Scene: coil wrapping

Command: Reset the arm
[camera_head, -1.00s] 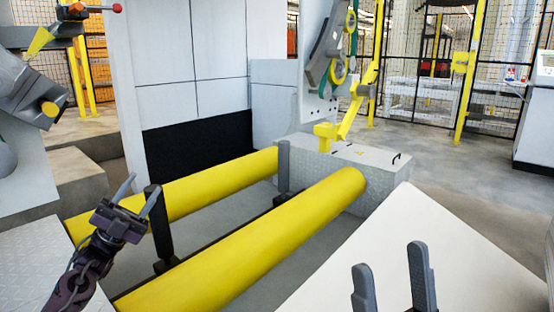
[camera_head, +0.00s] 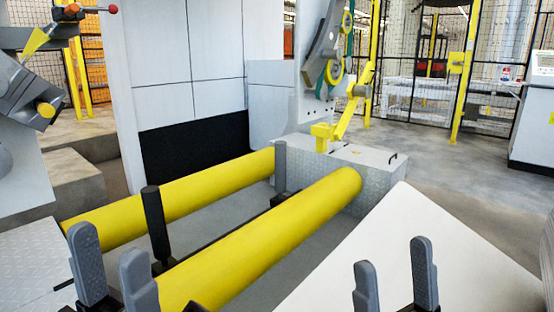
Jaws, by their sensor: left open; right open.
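My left gripper (camera_head: 113,274) is in the lower left of the head view. Its two grey fingers point up and stand apart with nothing between them. The left finger overlaps the near end of the rear yellow roller in the picture. My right gripper (camera_head: 395,280) is at the bottom right, in front of the white sloped panel. Its two grey fingers are also apart and empty. The lower parts of both grippers are cut off by the bottom edge.
Two long yellow rollers (camera_head: 268,239) run from the lower left towards a grey metal block (camera_head: 345,165). A dark post (camera_head: 157,222) stands between them. The white panel (camera_head: 425,255) fills the lower right. A yellow bracket (camera_head: 346,122) stands behind. A control console (camera_head: 535,120) stands at far right.

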